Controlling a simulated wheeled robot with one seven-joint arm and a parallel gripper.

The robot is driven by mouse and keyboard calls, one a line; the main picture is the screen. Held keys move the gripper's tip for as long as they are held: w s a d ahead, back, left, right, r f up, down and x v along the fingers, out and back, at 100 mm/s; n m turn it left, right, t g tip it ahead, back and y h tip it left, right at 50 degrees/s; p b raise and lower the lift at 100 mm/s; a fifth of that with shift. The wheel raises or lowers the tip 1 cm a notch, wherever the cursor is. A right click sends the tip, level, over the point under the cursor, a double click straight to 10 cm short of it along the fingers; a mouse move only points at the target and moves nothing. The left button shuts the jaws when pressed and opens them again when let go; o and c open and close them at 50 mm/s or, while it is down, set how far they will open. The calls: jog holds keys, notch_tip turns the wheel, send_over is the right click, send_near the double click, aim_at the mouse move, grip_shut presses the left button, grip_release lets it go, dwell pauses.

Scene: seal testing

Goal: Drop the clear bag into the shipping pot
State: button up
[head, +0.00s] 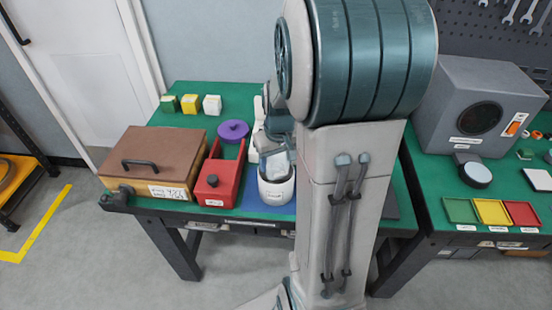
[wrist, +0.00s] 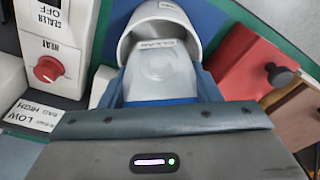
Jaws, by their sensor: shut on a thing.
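The shipping pot (head: 275,194) is a white round tub with a label on its front, standing on the green bench in the head view. In the wrist view its pale rim (wrist: 166,12) shows at the top, with the open mouth beneath. The clear bag (wrist: 162,75) is pale and translucent with a printed label; it hangs between my blue fingers and overlaps the pot mouth. In the head view the bag (head: 277,164) shows at the pot's opening. My gripper (wrist: 160,98) is shut on the bag, above the pot. Whether the bag touches the pot inside is unclear.
A red box (head: 216,182) with a black knob and a brown-lidded case (head: 150,160) stand left of the pot. A purple disc (head: 233,130) lies behind. The sealer (wrist: 50,60) with its red knob is close left in the wrist view.

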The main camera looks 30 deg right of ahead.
dwell(0.6)
jog(key=o, duration=1)
jog(key=shift+o, duration=0.2)
jog(key=shift+r, duration=0.1)
notch_tip(320, 180, up, 8)
jog(key=p, duration=0.6)
